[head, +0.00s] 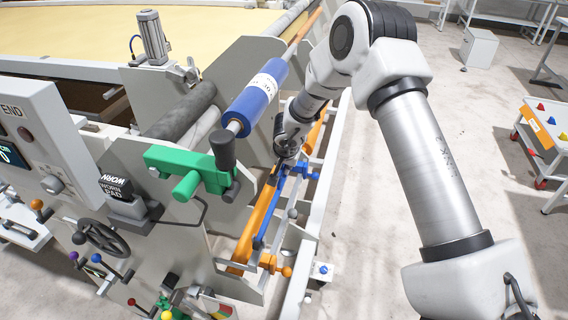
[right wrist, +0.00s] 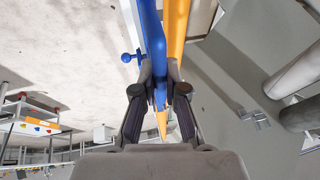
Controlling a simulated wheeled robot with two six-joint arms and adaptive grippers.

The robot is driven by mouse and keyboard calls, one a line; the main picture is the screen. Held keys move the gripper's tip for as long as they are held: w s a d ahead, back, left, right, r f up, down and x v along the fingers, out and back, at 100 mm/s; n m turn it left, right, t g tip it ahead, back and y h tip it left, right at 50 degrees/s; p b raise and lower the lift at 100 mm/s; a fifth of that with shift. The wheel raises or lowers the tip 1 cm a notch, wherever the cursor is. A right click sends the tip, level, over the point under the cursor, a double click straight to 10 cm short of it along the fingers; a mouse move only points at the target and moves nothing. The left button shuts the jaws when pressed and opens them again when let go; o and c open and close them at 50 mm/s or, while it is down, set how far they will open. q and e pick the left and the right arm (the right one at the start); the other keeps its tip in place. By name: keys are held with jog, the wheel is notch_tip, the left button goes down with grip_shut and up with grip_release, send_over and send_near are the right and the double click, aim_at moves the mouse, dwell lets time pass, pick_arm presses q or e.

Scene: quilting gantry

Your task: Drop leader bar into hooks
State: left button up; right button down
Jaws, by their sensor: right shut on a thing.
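A long blue bar (head: 270,212) slants down beside the machine's side frame in the head view. My right gripper (head: 285,160) is at the bar's upper part. In the right wrist view the blue bar (right wrist: 153,40) runs between the fingers of my right gripper (right wrist: 160,88), which are shut on it. A blue ball knob (right wrist: 125,57) sticks out to its left. An orange bar (right wrist: 176,28) runs close beside the blue one; the orange bar also shows in the head view (head: 258,222). I cannot make out the hooks clearly. My left gripper is out of view.
A blue roller (head: 260,95) and a green clamp (head: 190,168) are left of my right gripper. An orange knob (head: 287,271) stands near the lower end of the bars.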

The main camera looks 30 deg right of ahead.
jog(key=shift+s, duration=0.1)
dwell(0.3)
jog(key=c, duration=1.2)
grip_release()
jog(key=shift+f, duration=0.1)
jog(key=shift+o, duration=0.2)
jog(key=v, duration=1.2)
jog(key=shift+f, duration=0.1)
